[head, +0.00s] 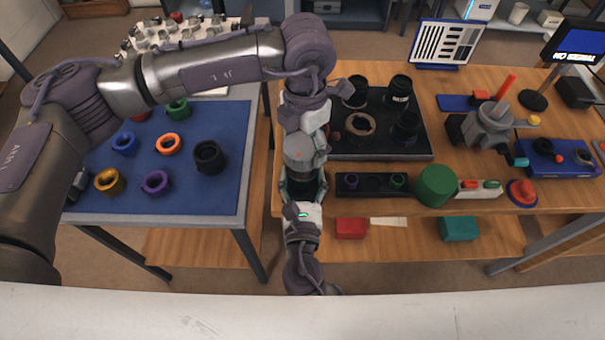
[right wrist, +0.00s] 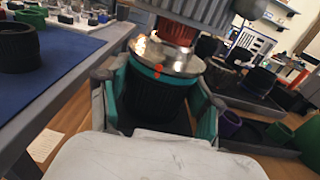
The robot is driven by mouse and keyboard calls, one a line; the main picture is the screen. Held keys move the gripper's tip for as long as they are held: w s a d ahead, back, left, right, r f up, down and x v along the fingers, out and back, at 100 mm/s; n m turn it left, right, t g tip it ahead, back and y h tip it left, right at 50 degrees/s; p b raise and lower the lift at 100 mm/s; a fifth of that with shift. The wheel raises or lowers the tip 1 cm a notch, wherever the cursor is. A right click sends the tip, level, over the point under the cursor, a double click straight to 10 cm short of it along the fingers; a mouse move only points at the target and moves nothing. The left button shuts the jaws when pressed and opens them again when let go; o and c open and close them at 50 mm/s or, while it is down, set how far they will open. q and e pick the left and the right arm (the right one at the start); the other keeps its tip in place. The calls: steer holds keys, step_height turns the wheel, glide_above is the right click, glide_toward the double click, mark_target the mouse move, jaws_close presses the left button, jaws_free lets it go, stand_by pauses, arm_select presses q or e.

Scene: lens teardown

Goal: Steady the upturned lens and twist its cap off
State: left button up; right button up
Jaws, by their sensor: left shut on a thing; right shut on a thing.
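The upturned lens stands upright with its black ribbed barrel (right wrist: 155,98) between the teal-padded fingers of my right gripper (right wrist: 160,110), which is shut on it. Its silver top plate (right wrist: 165,57) has a red mark and faces up; the plate also shows in the head view (head: 299,148). A reddish ribbed cap (right wrist: 176,30) sits above the plate, right under my left gripper (head: 304,122). That gripper comes down from above and is shut on the cap. Its fingertips are mostly hidden in the head view, and I cannot tell whether cap and plate touch.
A black tray (head: 420,152) with several dark lens parts lies right of the grippers. A black strip holder (head: 345,192) and a green cylinder (head: 436,186) are near the bench's front edge. A blue mat (head: 215,195) with several coloured rings covers the left table.

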arm_select(q)
steer(key=shift+r, duration=2.15)
arm_select(e)
steer(key=o, duration=1.6)
steer(key=shift+s, duration=0.15)
arm_select(q)
steer(key=shift+r+p, duration=0.95)
arm_select(e)
steer(key=shift+s+r, duration=0.35)
steer(key=shift+s, duration=1.1)
steer(key=shift+s+r, duration=0.3)
steer(key=shift+s, duration=1.2)
steer(key=shift+s+r, duration=0.35)
steer(key=shift+s, duration=1.1)
